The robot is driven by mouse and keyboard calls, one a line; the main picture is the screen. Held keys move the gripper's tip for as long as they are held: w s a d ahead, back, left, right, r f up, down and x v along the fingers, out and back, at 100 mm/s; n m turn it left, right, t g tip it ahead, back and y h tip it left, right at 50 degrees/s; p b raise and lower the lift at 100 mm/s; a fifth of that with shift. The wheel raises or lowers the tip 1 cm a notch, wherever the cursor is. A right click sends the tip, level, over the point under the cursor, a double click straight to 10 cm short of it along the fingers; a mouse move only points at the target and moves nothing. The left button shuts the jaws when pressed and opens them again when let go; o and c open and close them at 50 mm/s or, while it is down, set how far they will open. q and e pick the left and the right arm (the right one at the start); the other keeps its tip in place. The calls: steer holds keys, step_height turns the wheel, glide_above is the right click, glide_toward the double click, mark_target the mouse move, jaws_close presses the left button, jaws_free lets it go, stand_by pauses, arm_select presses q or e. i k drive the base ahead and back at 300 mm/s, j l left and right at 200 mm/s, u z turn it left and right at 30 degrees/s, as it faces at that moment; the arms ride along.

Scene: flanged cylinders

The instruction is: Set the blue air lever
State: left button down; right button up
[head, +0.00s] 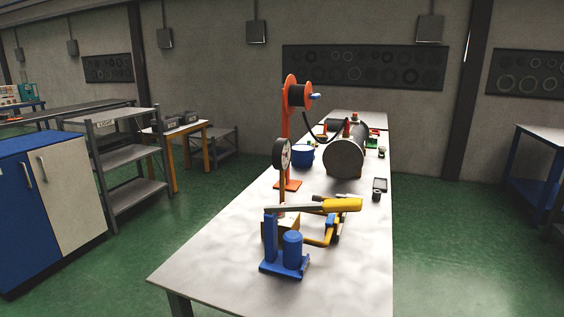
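In the head view, a blue device (286,268) with a flat base, an upright post and a short round cylinder stands on the near part of the long white table (215,270). I cannot tell for sure which part is the blue air lever. Neither of my grippers is in view.
A round gauge (282,154) stands behind the blue device. A large grey cylinder (345,157), a blue bucket (303,153) and a small handheld box (380,186) are farther back. The table's front left is bare. A blue cabinet (40,230) and grey shelf (130,180) stand left.

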mark_target(330, 220)
steer(key=l+u, duration=0.5)
steer(key=l, duration=0.2)
steer(key=l+u, duration=0.5)
steer(key=l, duration=0.25)
